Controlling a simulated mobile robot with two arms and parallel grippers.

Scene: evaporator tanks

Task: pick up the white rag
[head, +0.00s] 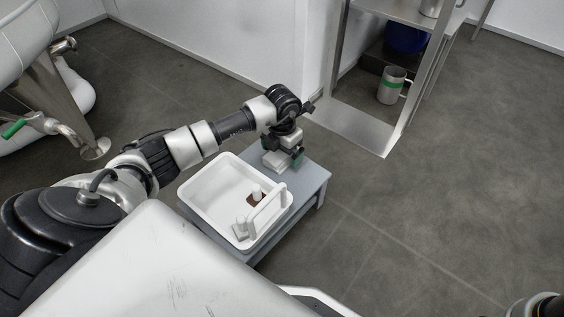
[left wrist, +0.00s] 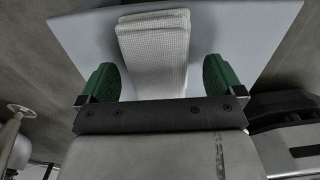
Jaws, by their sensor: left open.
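The white rag (left wrist: 155,45) is a folded, waffle-textured cloth lying on the grey-blue table (left wrist: 225,35). In the left wrist view my left gripper (left wrist: 160,78) is open, with one green finger on each side of the rag and gaps between. In the head view my left gripper (head: 290,160) points down over the table's far corner, beside the white tub. The gripper hides much of the rag there. My right gripper is not in view; only a bit of my right arm shows at the lower right corner.
A white tub (head: 205,183) holding small items, including a white-handled one (head: 267,206), takes up most of the table (head: 308,183). A metal shelf (head: 365,135) with a green-banded jug (head: 391,88) stands behind. Tank parts are at upper left. Open floor lies right.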

